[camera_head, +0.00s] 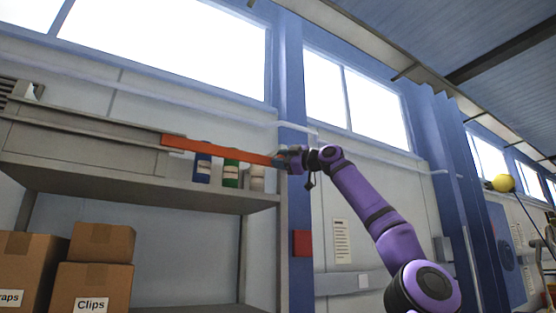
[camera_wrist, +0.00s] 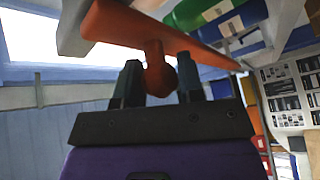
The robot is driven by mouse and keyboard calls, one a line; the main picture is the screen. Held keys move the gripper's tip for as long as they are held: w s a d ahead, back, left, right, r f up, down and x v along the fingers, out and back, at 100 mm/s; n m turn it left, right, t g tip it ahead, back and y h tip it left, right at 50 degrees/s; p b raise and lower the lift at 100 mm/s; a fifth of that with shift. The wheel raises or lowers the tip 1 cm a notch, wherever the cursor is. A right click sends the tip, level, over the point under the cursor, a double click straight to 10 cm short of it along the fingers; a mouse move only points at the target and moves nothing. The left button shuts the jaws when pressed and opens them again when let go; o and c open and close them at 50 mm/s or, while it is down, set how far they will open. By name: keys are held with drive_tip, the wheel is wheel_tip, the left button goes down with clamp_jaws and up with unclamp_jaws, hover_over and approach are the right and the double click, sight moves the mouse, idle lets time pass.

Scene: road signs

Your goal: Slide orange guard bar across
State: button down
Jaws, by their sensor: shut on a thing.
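The orange guard bar (camera_head: 215,149) runs across the front of the upper shelf in the head view, from the grey housing at its left to my gripper at its right end. It passes in front of several bottles. In the wrist view the bar (camera_wrist: 135,24) crosses the top, with a round orange knob (camera_wrist: 158,76) sticking out towards me. My gripper (camera_head: 288,158) is at the bar's right end. In the wrist view its two dark fingers (camera_wrist: 160,84) stand on either side of the knob, shut on it.
A blue bottle (camera_head: 203,164), a green bottle (camera_head: 231,172) and a pale bottle (camera_head: 257,178) stand on the grey shelf (camera_head: 130,188) behind the bar. Cardboard boxes (camera_head: 100,243) sit below at left. A blue post (camera_head: 292,75) rises just right of the shelf.

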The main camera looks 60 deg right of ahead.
drive_tip(key=shift+s+d, duration=0.15)
drive_tip(key=shift+d, duration=0.05)
drive_tip(key=c, duration=0.8)
unclamp_jaws()
drive_tip(key=shift+d, duration=0.1)
drive_tip(key=shift+o, duration=0.2)
drive_tip(key=shift+s, duration=0.1)
drive_tip(key=v, duration=1)
drive_tip(key=shift+s, duration=0.3)
drive_tip(key=shift+f, duration=0.1)
